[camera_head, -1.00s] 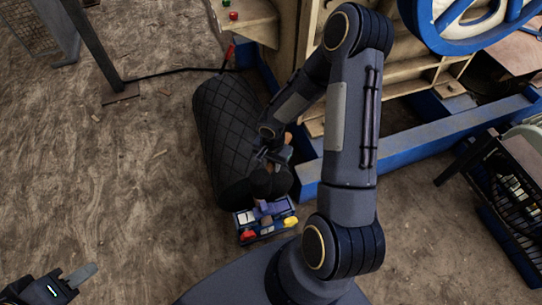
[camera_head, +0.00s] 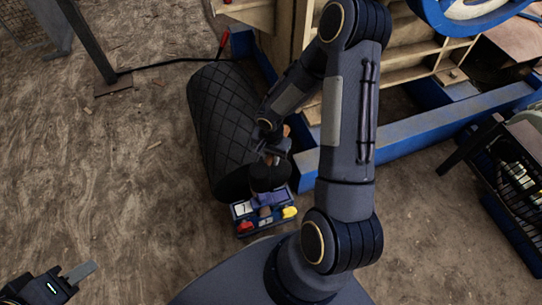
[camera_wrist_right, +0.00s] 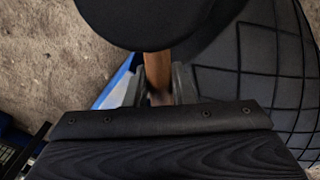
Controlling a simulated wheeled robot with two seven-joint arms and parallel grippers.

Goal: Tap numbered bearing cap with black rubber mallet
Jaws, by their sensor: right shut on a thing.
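My right gripper (camera_head: 272,152) is shut on the wooden handle of the black rubber mallet (camera_head: 266,178). In the right wrist view, the mallet's round black head (camera_wrist_right: 160,18) fills the top, and its brown handle (camera_wrist_right: 158,70) runs down between the gripper's fingers (camera_wrist_right: 158,92). In the head view the mallet head hangs at the near end of the dark quilted roll, above or beside the back of a small blue tray. A white piece that seems marked 1 (camera_head: 241,209) lies in the tray; I cannot tell whether it is the bearing cap. My left gripper (camera_head: 76,274) is at the bottom left; its jaw opening is unclear.
The blue tray (camera_head: 238,221) also holds red and yellow pieces. The dark quilted roll (camera_head: 222,115) lies beside the crusher's blue base beam (camera_head: 400,130). A black wire basket (camera_head: 512,190) stands at the right.

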